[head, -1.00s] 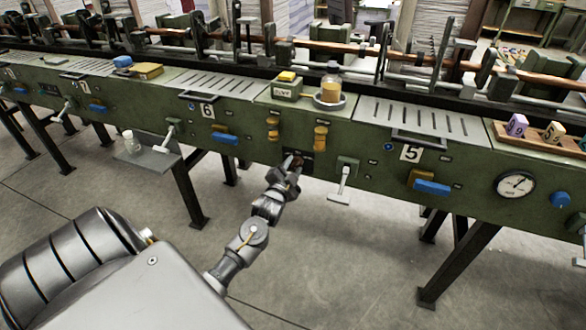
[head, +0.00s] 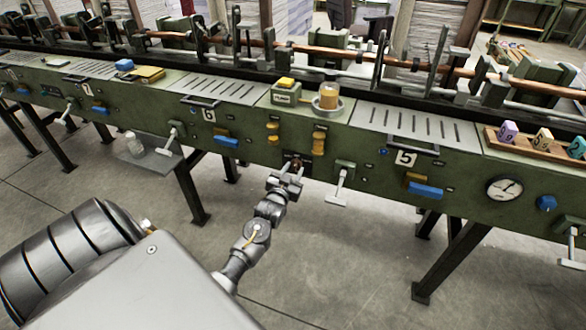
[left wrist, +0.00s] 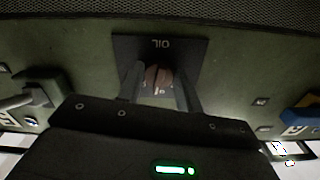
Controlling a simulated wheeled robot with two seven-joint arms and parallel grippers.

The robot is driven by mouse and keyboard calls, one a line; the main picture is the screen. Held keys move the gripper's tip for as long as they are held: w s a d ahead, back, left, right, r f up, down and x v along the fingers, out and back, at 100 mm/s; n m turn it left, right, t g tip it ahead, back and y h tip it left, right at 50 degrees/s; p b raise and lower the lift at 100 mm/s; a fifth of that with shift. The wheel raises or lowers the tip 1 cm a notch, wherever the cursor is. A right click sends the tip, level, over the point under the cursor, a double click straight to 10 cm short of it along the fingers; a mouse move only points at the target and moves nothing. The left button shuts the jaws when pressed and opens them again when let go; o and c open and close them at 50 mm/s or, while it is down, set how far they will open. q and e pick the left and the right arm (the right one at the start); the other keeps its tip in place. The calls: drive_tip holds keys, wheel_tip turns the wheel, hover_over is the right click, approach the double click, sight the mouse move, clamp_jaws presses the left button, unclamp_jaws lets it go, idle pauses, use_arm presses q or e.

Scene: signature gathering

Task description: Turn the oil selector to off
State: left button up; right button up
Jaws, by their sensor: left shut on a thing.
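The oil selector is a small reddish-brown knob on a dark plate on the green machine's front panel, below two orange-yellow fittings in the head view (head: 296,162). In the left wrist view the knob (left wrist: 158,77) sits at the centre of the plate (left wrist: 185,48), whose OIL lettering appears upside down. Small marks around the knob are too dim to read. My left gripper (head: 287,176) is at the plate, shut on the knob, with one finger on each side of it in the wrist view (left wrist: 160,88). My right gripper is out of view.
A T-shaped lever (head: 341,182) sticks out just right of the selector. Another lever (head: 170,137) and a small shelf (head: 160,155) with a jar are to the left. A round gauge (head: 505,188) is farther right. The floor in front is clear.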

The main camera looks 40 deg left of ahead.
use_arm(q)
drive_tip(key=shift+d+n, duration=0.1)
drive_tip(key=shift+n, duration=0.8)
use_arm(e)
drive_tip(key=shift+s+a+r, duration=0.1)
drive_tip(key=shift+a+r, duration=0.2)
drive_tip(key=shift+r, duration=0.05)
use_arm(q)
drive_tip(key=shift+p, duration=0.3)
drive_tip(key=o, duration=1)
drive_tip(key=v, duration=1)
drive_tip(key=shift+s+d, duration=0.2)
drive_tip(key=shift+s, duration=0.1)
